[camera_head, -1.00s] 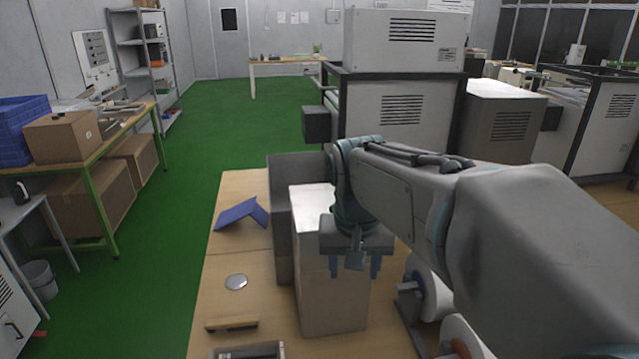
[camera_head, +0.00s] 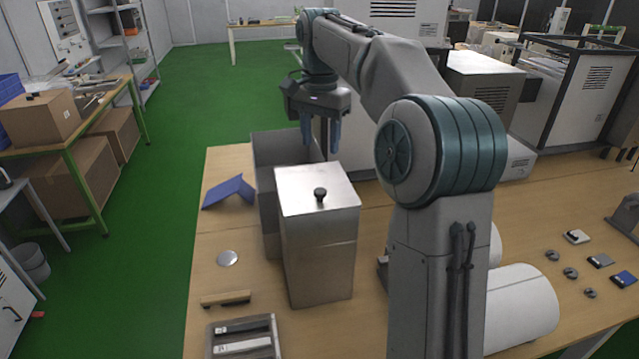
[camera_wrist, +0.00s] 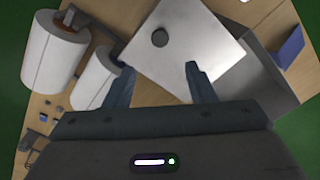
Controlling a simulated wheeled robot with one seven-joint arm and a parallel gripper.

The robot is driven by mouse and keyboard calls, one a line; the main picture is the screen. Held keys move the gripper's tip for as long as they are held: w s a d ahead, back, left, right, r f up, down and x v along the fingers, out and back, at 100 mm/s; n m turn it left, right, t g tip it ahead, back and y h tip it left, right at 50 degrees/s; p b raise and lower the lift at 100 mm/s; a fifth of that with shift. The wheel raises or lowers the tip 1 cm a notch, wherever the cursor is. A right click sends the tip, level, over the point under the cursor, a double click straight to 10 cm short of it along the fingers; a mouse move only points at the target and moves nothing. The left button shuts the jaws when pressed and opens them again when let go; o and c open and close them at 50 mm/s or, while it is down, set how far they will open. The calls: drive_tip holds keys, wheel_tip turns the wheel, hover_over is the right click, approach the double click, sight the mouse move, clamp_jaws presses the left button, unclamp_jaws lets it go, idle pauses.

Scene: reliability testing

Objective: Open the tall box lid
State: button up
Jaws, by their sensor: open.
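The tall metal box (camera_head: 320,262) stands upright on the wooden table. Its flat lid (camera_head: 300,190) lies on top, with a small dark knob (camera_head: 320,194) near the middle. The lid (camera_wrist: 190,62) and its round knob (camera_wrist: 160,37) also show in the wrist view. My gripper (camera_head: 320,138) is open and empty above and behind the box, apart from the knob. In the wrist view its two fingers (camera_wrist: 160,80) point toward the near edge of the lid. A taller-backed grey open container (camera_head: 265,165) stands directly behind and left of the box.
A blue angled piece (camera_head: 230,192), a silver disc (camera_head: 227,258), a brush-like wooden piece (camera_head: 226,299) and a grey tray (camera_head: 208,343) lie left of the box. Small parts (camera_head: 570,272) lie at the far right.

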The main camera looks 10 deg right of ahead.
sight(321, 191)
wheel_tip(321, 191, down, 12)
drive_tip(key=shift+f+p, duration=0.1)
drive_tip(key=shift+p, duration=0.2)
clamp_jaws()
